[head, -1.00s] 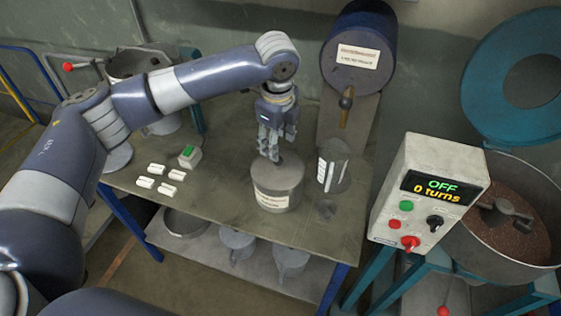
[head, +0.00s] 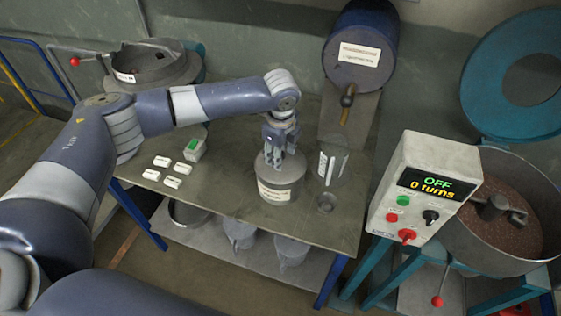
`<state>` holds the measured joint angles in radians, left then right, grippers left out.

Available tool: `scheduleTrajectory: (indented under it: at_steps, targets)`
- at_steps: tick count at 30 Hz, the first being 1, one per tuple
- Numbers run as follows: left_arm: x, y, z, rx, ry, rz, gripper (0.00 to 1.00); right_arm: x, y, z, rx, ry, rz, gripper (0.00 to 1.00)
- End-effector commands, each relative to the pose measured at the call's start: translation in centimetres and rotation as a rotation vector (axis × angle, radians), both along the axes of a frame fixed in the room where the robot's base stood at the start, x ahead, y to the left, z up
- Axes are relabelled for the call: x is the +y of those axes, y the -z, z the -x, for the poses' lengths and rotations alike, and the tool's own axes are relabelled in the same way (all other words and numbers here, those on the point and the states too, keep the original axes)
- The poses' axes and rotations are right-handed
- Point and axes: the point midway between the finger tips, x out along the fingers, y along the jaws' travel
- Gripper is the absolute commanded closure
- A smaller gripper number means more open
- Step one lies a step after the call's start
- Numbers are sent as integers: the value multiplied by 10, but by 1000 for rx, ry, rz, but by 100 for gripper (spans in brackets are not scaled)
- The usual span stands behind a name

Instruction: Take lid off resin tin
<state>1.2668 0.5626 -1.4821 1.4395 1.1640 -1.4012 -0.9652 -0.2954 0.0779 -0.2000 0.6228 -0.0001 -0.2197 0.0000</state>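The resin tin (head: 277,192) is a grey cylinder with a cream label and stands upright on the metal table. Its grey lid (head: 293,168) sits on top. My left gripper (head: 275,161) points down over the middle of the lid, its fingertips at or very close to the lid's top. The fingers hide the lid's centre, and I cannot tell whether they are closed on anything. My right gripper is not in view.
A clear measuring cup (head: 331,165) stands just right of the tin. A blue drum (head: 360,48) with a tap is behind. A small scale (head: 195,149) and several white blocks (head: 162,161) lie left. A control box (head: 420,190) reads OFF, 0 turns, beside a mixer pan (head: 500,262).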

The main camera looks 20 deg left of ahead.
Motion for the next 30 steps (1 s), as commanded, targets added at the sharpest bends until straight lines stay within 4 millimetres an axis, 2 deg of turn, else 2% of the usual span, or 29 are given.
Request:
scheduleTrajectory:
  at_steps: [1, 4, 5, 19, 23, 25, 30]
  targets:
    - [0, 0, 0, 0, 0, 0, 75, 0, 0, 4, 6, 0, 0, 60]
    - [0, 0, 0, 0, 0, 0, 98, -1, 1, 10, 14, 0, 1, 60]
    - [0, 0, 0, 0, 0, 0, 100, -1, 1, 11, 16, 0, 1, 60]
    - [0, -6, -1, -1, -1, 0, 100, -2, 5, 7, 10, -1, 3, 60]
    - [-1, -21, -1, -3, 0, 3, 100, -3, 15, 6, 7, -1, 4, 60]
    - [0, -35, -1, -5, 0, 3, 100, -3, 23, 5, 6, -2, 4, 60]
    - [-9, -35, 36, 1, 6, 1, 100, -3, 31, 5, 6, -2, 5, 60]
